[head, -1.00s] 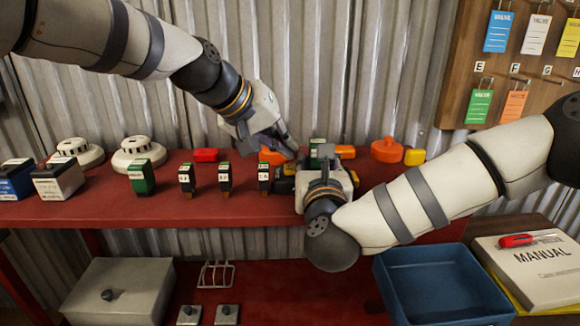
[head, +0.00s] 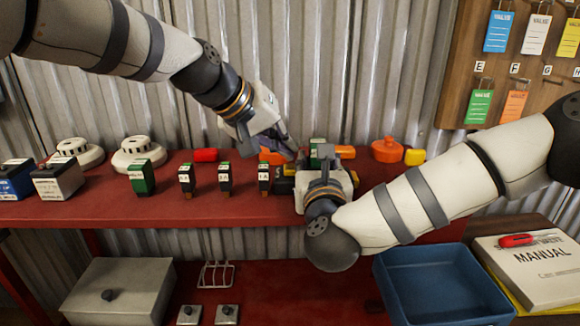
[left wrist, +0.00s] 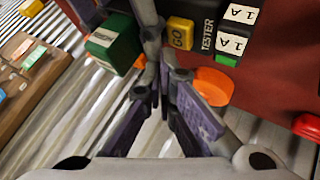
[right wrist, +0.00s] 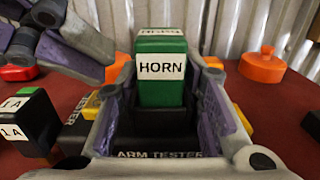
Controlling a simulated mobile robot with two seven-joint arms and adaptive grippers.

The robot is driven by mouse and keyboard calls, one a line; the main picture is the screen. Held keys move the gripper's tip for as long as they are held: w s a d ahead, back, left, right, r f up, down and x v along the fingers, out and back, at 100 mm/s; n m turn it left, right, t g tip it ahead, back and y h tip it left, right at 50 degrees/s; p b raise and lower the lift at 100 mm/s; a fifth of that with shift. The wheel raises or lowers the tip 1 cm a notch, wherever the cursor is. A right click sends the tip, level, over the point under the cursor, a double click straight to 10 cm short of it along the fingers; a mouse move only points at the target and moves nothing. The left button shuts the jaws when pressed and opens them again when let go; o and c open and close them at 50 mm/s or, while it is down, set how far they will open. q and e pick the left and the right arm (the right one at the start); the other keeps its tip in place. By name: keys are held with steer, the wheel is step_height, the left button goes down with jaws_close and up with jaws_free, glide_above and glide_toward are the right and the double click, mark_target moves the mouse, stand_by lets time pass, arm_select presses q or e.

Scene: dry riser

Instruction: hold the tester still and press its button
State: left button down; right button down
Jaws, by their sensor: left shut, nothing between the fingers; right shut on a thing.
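The tester (right wrist: 160,154) is a dark box lettered "ARM TESTER" in the right wrist view, on the red shelf. A green block labelled HORN (right wrist: 162,85) stands upright in its black socket. Its yellow GO button (left wrist: 180,32) shows in the left wrist view. My right gripper (head: 325,155) is shut on the tester, its fingers on both sides of the socket below the green block. My left gripper (head: 297,153) is shut and empty, tilted down close beside the right gripper, its tips near the button. I cannot tell whether they touch it.
Small dark blocks with green tops (head: 224,178) stand left of the tester on the shelf (head: 100,211). An orange round thing (head: 388,150) sits at the back right. Below are a blue bin (head: 440,290), a grey box (head: 120,285) and a manual (head: 535,265).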

mark_target(287, 166)
stand_by(0.4)
arm_select(q)
steer(key=shift+f, duration=0.45)
steer(key=shift+f, duration=0.7)
stand_by(0.7)
steer(key=shift+s, duration=0.1)
steer(key=shift+r, duration=1.05)
steer(key=shift+r, duration=2.55)
arm_select(e)
steer(key=c, duration=1)
jaws_free()
steer(key=shift+c, duration=0.2)
